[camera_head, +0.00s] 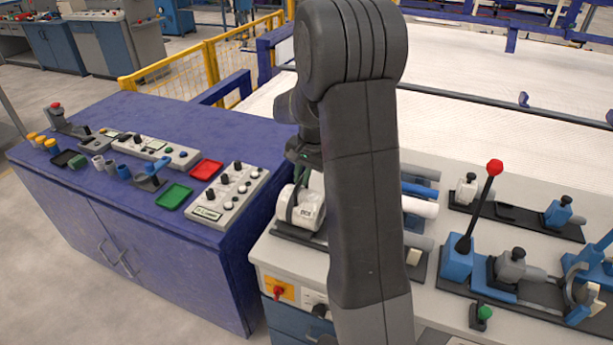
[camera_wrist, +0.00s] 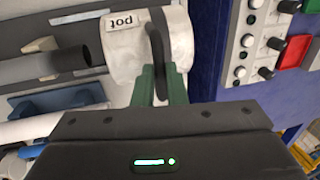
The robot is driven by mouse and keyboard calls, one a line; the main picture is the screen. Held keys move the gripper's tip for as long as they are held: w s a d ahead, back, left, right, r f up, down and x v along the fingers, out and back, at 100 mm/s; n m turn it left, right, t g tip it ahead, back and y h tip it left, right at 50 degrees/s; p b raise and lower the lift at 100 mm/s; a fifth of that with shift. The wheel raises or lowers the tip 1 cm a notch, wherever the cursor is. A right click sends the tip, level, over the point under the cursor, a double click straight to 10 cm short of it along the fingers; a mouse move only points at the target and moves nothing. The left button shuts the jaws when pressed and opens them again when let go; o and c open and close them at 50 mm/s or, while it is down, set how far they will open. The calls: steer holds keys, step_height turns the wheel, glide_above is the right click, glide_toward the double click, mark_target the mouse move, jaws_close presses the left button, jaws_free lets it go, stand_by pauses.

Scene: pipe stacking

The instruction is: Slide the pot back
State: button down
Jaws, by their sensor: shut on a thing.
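The pot is a white cylinder labelled "pot" (camera_wrist: 130,48) at the top middle of the wrist view. In the head view the pot (camera_head: 303,208) sits at the left end of the white bench, partly hidden behind my arm. My gripper (camera_wrist: 158,88) has green fingers shut on the dark curved handle (camera_wrist: 157,50) of the pot. In the head view the fingertips are mostly hidden by my arm. A dark grey rod (camera_wrist: 50,70) lies in line with the pot on its left in the wrist view.
A blue cabinet (camera_head: 120,200) with button panels, a red tray (camera_head: 206,170) and a green tray (camera_head: 173,196) stands to the left. A white tube (camera_head: 420,207) lies behind my arm.

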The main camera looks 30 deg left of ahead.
steer(key=c, duration=1.5)
jaws_free()
steer(key=shift+a, duration=0.4)
steer(key=shift+d, duration=0.1)
steer(key=d+r, duration=0.1)
steer(key=r, duration=0.3)
steer(key=r+b, duration=0.1)
steer(key=r, duration=0.4)
steer(key=d+r, duration=0.1)
steer(key=r, duration=0.3)
steer(key=shift+d+r, duration=0.3)
steer(key=shift+d, duration=0.05)
steer(key=f, duration=0.4)
steer(key=a+f, duration=0.1)
steer(key=f, duration=0.4)
steer(key=a+f+p, duration=0.1)
steer(key=f, duration=0.3)
steer(key=shift+a+f, duration=0.2)
steer(key=shift+f, duration=0.2)
steer(key=shift+d+r, duration=0.1)
steer(key=shift+d, duration=0.7)
